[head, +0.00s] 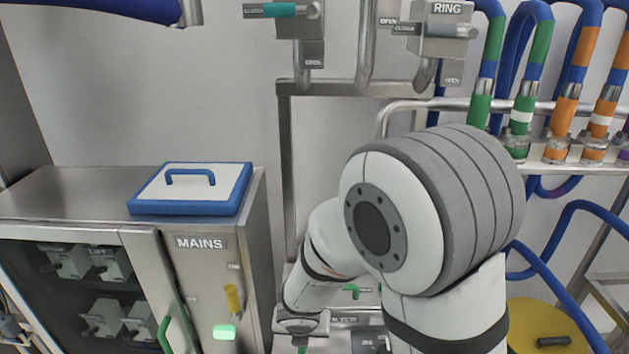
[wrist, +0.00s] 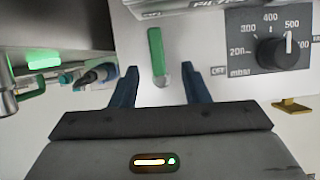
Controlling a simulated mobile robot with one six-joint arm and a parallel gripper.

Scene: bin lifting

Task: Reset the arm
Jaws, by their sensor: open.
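My gripper (wrist: 155,90) shows in the wrist view with its two dark blue fingers spread apart and nothing between them. Just beyond the fingertips is a green lever (wrist: 157,55) on a white filter panel (wrist: 205,50). I cannot tell how far the fingertips are from the lever. In the head view my white and grey arm fills the centre right and reaches down. My gripper is mostly hidden at the bottom edge there. A green handle (head: 352,290) shows beside my arm low in the picture.
A steel cabinet (head: 210,250) marked MAINS stands at left, with a blue and white lid (head: 190,188) on top. A black dial (wrist: 283,52) sits right of the lever. Hoses (head: 540,60) hang on a rail at right. A yellow drum lid (head: 545,325) is at lower right.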

